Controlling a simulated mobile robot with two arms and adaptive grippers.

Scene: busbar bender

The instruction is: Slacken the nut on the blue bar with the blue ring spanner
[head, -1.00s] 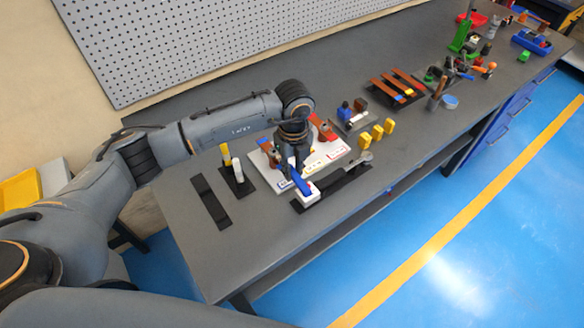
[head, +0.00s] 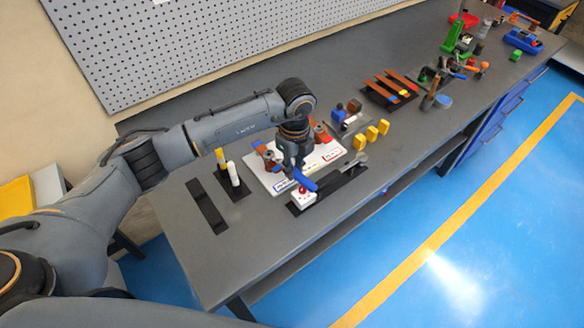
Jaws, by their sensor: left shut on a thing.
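My left gripper (head: 296,168) points down over the front of the white board (head: 332,155) on the bench. It is shut on the blue ring spanner (head: 305,182), whose blue end shows below and to the right of the fingers. The spanner is just above or at the board's front edge, behind a small white box with a red top (head: 303,197); I cannot tell if it touches anything. The nut and the blue bar cannot be made out; the gripper and wrist cover that part of the board. My right gripper is not in view.
A black strip with a grey wrench (head: 356,161) lies right of the white box. Yellow blocks (head: 371,134) stand behind it. A black holder with yellow and white cylinders (head: 234,178) and a dark strip (head: 207,206) lie left. The bench front left is clear.

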